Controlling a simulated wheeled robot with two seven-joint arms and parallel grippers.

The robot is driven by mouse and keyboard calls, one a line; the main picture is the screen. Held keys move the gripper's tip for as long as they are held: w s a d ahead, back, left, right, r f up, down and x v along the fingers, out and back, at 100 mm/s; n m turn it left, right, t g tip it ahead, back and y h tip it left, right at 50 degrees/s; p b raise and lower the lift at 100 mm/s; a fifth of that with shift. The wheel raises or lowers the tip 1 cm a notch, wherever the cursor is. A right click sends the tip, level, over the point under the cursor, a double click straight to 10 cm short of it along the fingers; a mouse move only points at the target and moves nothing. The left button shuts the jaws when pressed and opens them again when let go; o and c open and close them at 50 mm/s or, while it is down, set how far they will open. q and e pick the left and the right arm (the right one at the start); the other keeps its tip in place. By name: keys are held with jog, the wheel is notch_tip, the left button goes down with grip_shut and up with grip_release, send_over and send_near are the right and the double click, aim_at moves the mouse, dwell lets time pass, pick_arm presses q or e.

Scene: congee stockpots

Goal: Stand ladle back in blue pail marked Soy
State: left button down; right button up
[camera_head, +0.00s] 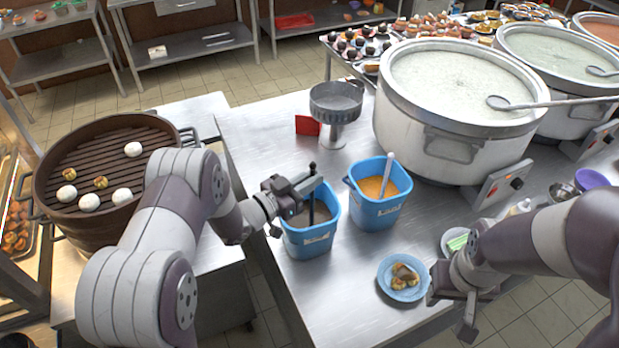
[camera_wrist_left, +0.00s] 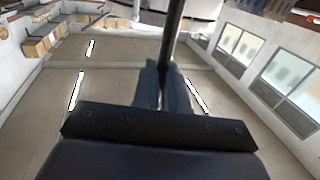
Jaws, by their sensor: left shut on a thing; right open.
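A blue pail (camera_head: 306,243) with dark brown contents stands near the table's left edge. A second blue pail (camera_head: 377,211) with orange contents and a pale handle stands to its right. The lettering on both is too small to read. My left gripper (camera_head: 308,186) is shut on the black handle of the ladle (camera_head: 312,208), above the brown-filled pail. The handle is about upright and its lower end lies inside the pail's outline; the ladle's bowl is hidden. The handle also shows between the fingers in the left wrist view (camera_wrist_left: 173,35). My right gripper (camera_head: 462,298) is open near the table's front edge.
A large congee pot (camera_head: 445,155) stands behind the pails, with a ladle across its rim. A metal strainer stand (camera_head: 337,108) and a red card (camera_head: 307,125) are behind. A blue plate of food (camera_head: 403,278) lies in front. A steamer (camera_head: 95,175) stands left.

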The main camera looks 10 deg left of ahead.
pick_arm(q)
jog(key=shift+f+b, duration=1.7)
jog(key=shift+f, duration=0.65)
jog(key=c, duration=1.1)
grip_release()
